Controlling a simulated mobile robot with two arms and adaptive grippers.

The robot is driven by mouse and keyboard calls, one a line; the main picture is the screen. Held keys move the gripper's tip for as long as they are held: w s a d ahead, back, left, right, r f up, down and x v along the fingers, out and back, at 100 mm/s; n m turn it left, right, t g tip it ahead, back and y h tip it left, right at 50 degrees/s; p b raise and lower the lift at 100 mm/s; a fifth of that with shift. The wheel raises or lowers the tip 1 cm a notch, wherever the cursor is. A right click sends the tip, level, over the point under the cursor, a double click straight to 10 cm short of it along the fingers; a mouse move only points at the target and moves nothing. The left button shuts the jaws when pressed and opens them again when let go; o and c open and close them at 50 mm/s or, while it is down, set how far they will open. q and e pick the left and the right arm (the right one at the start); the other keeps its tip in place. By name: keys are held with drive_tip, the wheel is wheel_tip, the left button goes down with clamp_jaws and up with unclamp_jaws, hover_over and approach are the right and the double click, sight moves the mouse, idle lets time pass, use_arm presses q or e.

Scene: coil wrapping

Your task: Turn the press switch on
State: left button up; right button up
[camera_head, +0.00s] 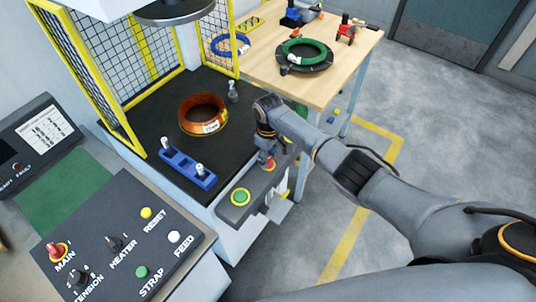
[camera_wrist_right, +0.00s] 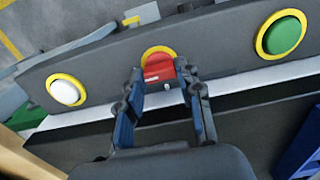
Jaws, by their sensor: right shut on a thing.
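The press switch is a red knob (camera_wrist_right: 158,67) in a yellow ring, on the grey control strip (camera_wrist_right: 220,40) along the press's front edge. It also shows in the head view (camera_head: 269,163), partly covered by my gripper. My right gripper (camera_wrist_right: 160,78) reaches the knob from the near side in the wrist view, with one finger on each side, shut on it. In the head view my right gripper (camera_head: 268,150) points down at the strip. I cannot tell which way the switch is set. My left gripper is not in view.
A green button (camera_head: 240,197) and a white button (camera_wrist_right: 67,91) flank the switch. On the black press bed lie a copper coil (camera_head: 203,114) and a blue fixture (camera_head: 187,168). A labelled console (camera_head: 112,241) stands at front left. A wooden table (camera_head: 340,62) stands behind.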

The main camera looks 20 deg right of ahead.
idle(0.3)
drive_tip(key=o, duration=0.9)
drive_tip(key=shift+r, duration=0.15)
wheel_tip(320, 180, up, 12)
drive_tip(key=shift+f, duration=0.1)
drive_tip(key=shift+f, duration=0.1)
